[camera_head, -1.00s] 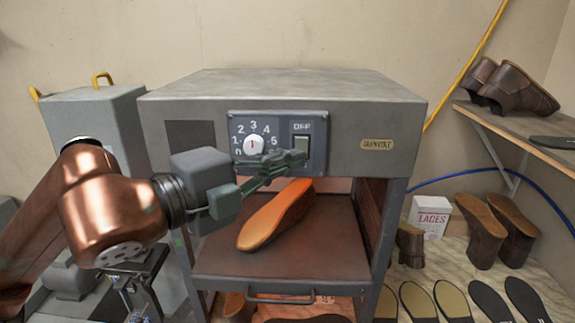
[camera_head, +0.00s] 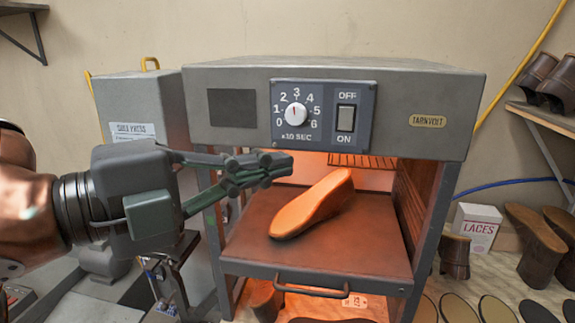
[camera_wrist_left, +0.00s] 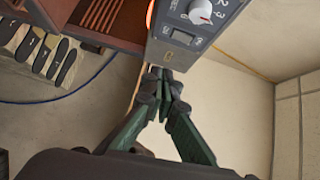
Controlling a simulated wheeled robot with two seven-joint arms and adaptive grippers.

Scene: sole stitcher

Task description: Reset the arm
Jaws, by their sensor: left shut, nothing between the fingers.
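My left gripper (camera_head: 277,164) is shut and empty. It points right in the head view, in front of the oven's front face, below the control panel (camera_head: 323,115) and apart from it. In the left wrist view its closed fingertips (camera_wrist_left: 164,78) show just below the panel's edge. The grey oven (camera_head: 225,80) has a dial (camera_head: 296,115) and an OFF/ON switch (camera_head: 346,118). An orange-lit sole piece (camera_head: 312,204) lies on the oven's pulled-out tray (camera_head: 370,245). My right gripper is not in view.
A grey press (camera_head: 140,95) stands left of the oven. On the right are a shelf (camera_head: 545,115) with shoes, a LACES box (camera_head: 475,228), and several soles on the floor. The wall area above the oven is clear.

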